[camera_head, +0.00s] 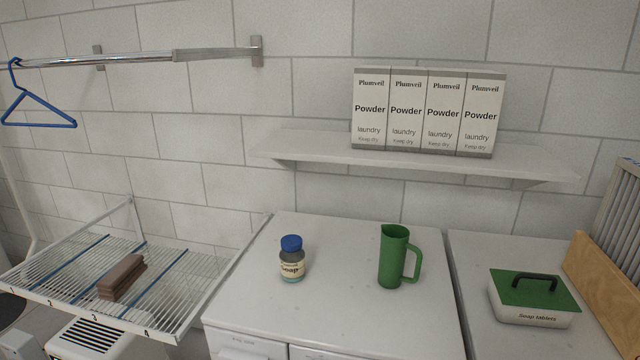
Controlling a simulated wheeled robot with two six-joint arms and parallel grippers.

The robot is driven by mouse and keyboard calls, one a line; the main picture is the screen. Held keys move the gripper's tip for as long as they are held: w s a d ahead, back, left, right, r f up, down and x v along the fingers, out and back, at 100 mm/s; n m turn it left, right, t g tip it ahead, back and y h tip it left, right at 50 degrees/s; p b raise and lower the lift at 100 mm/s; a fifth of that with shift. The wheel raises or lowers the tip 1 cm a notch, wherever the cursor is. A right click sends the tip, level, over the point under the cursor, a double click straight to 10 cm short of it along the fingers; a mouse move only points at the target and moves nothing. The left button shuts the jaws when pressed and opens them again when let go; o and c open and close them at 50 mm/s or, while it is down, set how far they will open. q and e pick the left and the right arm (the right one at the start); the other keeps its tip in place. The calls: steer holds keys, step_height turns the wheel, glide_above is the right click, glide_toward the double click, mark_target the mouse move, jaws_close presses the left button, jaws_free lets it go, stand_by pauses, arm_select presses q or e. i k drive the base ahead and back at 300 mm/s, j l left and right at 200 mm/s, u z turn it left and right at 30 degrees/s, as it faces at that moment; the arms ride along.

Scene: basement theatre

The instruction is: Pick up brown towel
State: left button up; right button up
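A brown towel (121,277), folded into a small stack, lies on the white wire drying rack (190,290) at the lower left. It lies between two blue rods, near the rack's front edge, which carries numbers. No gripper shows in the head view, and nothing touches the towel.
A soap jar with a blue lid (291,260) and a green jug (394,258) stand on a white appliance top (340,325). A green-lidded soap tablets box (533,297) is at right. A shelf (320,150) holds powder boxes (426,112). A blue hanger (38,108) hangs from a rail (130,58).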

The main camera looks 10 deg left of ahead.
mark_target(113, 285)
steer(key=k+j+u, duration=0.1)
steer(key=u, duration=1.35)
